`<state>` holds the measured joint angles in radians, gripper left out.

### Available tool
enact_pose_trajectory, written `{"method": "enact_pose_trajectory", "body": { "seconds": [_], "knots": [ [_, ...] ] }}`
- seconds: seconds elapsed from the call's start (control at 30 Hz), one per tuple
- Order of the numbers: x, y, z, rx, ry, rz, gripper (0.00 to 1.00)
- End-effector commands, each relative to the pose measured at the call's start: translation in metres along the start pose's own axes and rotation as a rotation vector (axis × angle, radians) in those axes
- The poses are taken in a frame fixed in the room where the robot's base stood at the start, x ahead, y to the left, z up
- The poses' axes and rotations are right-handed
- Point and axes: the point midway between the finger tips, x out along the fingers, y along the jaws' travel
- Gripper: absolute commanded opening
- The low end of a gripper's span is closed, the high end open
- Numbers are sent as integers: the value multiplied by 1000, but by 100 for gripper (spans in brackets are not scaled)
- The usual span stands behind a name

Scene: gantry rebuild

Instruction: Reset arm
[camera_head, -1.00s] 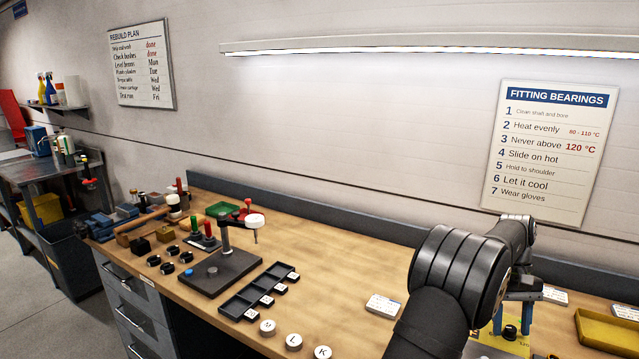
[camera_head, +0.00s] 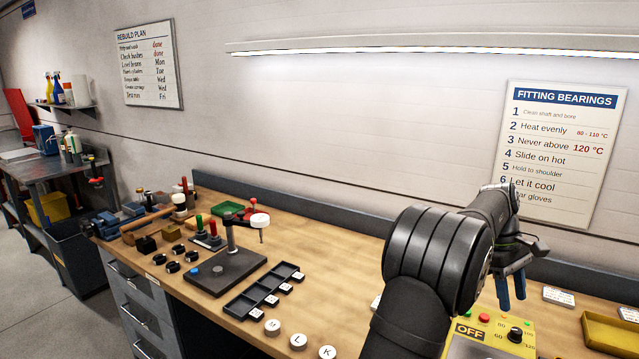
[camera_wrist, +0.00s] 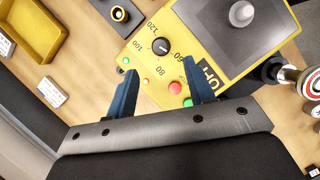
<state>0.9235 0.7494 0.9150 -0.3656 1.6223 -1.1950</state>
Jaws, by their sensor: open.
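My gripper (camera_head: 512,290) is at the right in the head view, raised above the yellow heater box (camera_head: 490,333), with its blue fingers pointing down. In the wrist view my gripper (camera_wrist: 155,90) is open, its two blue fingers apart with nothing between them. Below the fingers the wrist view shows the yellow box's panel (camera_wrist: 150,65), with a black dial, red and green buttons, small lamps and an OFF display. I cannot tell the exact height of the fingertips above the panel. My arm hides part of the bench in the head view.
A yellow tray (camera_head: 612,333) lies right of the heater box. White label cards (camera_head: 558,296) lie near it. A dark slotted rack (camera_head: 262,292), round lettered pieces (camera_head: 298,341) and a black press stand (camera_head: 225,272) are further left. The bench's middle is fairly clear.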

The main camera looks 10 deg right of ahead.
Motion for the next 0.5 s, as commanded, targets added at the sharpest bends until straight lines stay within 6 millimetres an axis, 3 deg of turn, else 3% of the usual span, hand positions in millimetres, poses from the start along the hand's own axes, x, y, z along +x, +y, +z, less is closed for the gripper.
{"method": "enact_pose_trajectory", "body": {
  "seconds": [0.2, 0.5],
  "knots": [
    [-45, 1, -1, 0, 1, 3, 49],
    [-92, 1, 0, 1, 1, 2, 49]
  ]
}}
